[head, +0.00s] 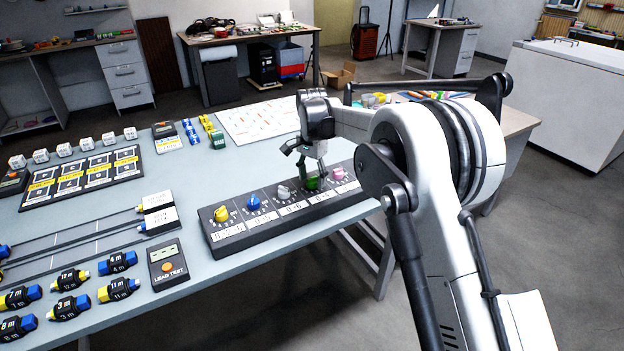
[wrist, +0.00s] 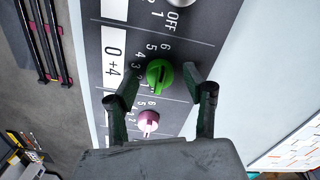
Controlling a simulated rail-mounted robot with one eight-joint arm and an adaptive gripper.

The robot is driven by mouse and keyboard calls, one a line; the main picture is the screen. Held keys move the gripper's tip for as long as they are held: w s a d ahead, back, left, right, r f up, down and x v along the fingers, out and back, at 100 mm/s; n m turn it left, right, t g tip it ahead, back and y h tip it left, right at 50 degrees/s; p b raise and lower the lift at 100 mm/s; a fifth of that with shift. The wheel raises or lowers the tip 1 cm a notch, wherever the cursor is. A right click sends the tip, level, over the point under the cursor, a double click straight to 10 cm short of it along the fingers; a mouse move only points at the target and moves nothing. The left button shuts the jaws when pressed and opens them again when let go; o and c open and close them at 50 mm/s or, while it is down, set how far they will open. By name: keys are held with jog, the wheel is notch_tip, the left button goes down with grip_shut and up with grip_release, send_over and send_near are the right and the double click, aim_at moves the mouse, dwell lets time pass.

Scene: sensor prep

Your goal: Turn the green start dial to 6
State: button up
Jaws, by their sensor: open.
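The green start dial (wrist: 160,73) sits on a dark panel (wrist: 95,45), beside the label "0+4". Small numbers run around its upper left side, with 6 at its top in the wrist view. I cannot tell for sure which number it points at. My gripper (wrist: 163,96) is open, with one finger to the left and one to the right of the green dial, slightly below it in the picture. It holds nothing. In the head view my gripper (head: 312,168) is right over the green dial (head: 313,183), partly hiding it.
The same panel carries a pink dial (wrist: 148,120), a grey dial (head: 283,192), a blue dial (head: 253,203) and a yellow dial (head: 221,214). The panel lies along the front edge of a table (head: 130,205). A lead tester (head: 168,265) and several labelled connectors lie to the left.

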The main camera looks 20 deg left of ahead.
aim_at(314, 178)
notch_tip(314, 178, up, 12)
jog(key=shift+f, duration=0.25)
dwell(0.4)
jog(key=s+d+r+n+t, duration=0.1)
jog(key=s+d+r, duration=0.35)
jog(key=d, duration=0.45)
jog(key=s+d+r+t+y, duration=0.1)
jog(key=s+d+r, duration=0.35)
jog(key=d, duration=0.45)
jog(key=s+d+r+n+t, duration=0.1)
jog(key=s+d+r, duration=0.3)
jog(key=d, duration=0.6)
jog(key=s+d+f+t, duration=0.1)
jog(key=s+d+f, duration=0.2)
jog(key=s+d, duration=0.3)
jog(key=s+d+f+n+t, duration=0.1)
jog(key=s+d+f, duration=0.2)
jog(key=s+d, duration=0.3)
jog(key=s+d+f+n+t+h, duration=0.1)
jog(key=s+d+f, duration=0.3)
jog(key=s, duration=0.9)
jog(key=shift+d+t, duration=0.6)
jog(key=shift+d, duration=0.35)
